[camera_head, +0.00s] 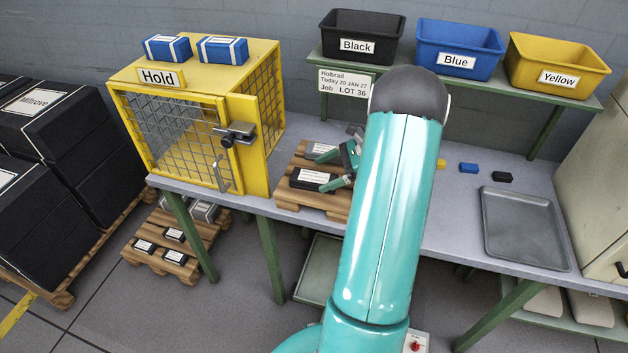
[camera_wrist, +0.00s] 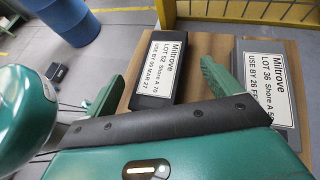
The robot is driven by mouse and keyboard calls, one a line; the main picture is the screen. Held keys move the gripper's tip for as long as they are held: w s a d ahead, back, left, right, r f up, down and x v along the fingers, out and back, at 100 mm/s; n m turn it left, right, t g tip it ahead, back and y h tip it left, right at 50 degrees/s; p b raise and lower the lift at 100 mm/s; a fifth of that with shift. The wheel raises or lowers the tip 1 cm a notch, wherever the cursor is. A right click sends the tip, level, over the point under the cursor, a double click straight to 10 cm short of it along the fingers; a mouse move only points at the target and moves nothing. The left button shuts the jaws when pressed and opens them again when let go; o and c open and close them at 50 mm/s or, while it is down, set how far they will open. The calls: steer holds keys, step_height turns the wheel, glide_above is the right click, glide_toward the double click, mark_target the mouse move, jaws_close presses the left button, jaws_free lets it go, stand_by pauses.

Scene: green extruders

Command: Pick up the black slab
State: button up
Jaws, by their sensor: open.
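The black slab (camera_head: 309,181) lies flat on a small wooden pallet (camera_head: 284,198) on the bench. In the wrist view the black slab (camera_wrist: 158,68) bears a white label reading Miltrove, LOT 52, Shore A 76. A greyer slab (camera_wrist: 266,88), labelled LOT 36, lies to its right; in the head view this grey slab (camera_head: 321,150) is behind the black one. My gripper (camera_head: 332,170) is open, at the right end of the slabs. In the wrist view my gripper (camera_wrist: 164,74) has its green fingers on either side of the black slab. Contact cannot be told.
A grey tray (camera_head: 522,228) and small coloured blocks (camera_head: 469,168) lie to the right. Black (camera_head: 358,36), blue (camera_head: 456,48) and yellow (camera_head: 553,65) bins stand on a rear shelf.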

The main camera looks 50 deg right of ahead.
steer(key=shift+x, duration=1.25)
steer(key=shift+d, duration=0.1)
steer(key=c, duration=1.2)
